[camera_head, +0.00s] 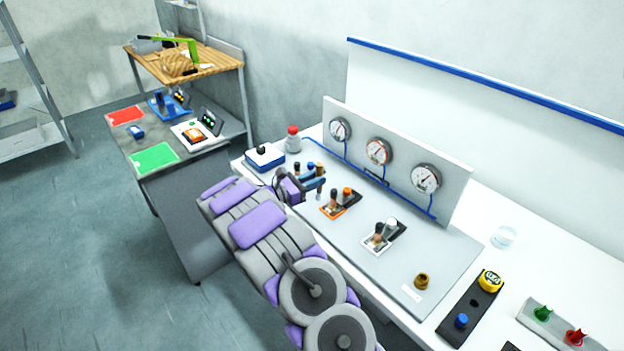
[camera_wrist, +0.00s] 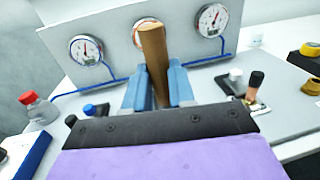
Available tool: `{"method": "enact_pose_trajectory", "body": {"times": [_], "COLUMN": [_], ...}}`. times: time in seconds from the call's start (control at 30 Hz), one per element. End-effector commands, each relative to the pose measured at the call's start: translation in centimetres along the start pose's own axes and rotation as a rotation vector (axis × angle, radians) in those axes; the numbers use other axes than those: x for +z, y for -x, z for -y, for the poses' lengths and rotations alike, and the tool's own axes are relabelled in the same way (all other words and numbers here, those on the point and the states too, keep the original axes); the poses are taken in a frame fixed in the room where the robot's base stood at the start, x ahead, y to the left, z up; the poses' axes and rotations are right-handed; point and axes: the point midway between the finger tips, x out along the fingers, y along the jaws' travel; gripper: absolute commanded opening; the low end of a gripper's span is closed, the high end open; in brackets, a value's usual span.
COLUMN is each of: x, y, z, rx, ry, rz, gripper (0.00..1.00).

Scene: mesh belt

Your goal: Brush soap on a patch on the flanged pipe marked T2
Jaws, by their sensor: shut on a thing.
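My gripper (camera_head: 314,182) is over the left part of the grey bench board. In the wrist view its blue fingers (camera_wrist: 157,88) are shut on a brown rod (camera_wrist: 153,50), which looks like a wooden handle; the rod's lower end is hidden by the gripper. No T2 mark is legible and I cannot tell which thing is the flanged pipe. To the gripper's right stand an orange-edged stand (camera_head: 338,210) and a white-edged stand (camera_head: 378,243), each with short posts. A clear dish (camera_head: 504,238) stands at the right; its content is unclear.
A panel with several gauges (camera_head: 377,151) and blue tubing stands behind the board. A red-capped bottle (camera_head: 293,140) and a blue box (camera_head: 265,158) are at the left. A brass-coloured fitting (camera_head: 422,281) and a yellow device (camera_head: 490,280) are at the right. The board's middle front is clear.

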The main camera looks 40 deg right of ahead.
Motion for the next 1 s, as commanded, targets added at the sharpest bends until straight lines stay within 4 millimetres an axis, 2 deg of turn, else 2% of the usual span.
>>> {"method": "enact_pose_trajectory", "body": {"times": [0.37,1.0], "x": [-2.1,-6.0], "y": [-0.5,-2.7], "z": [-0.1,-0.5], "rx": [0.001,0.001], "ry": [0.001,0.0], "rz": [0.003,0.001], "gripper": [0.0,0.0]}}
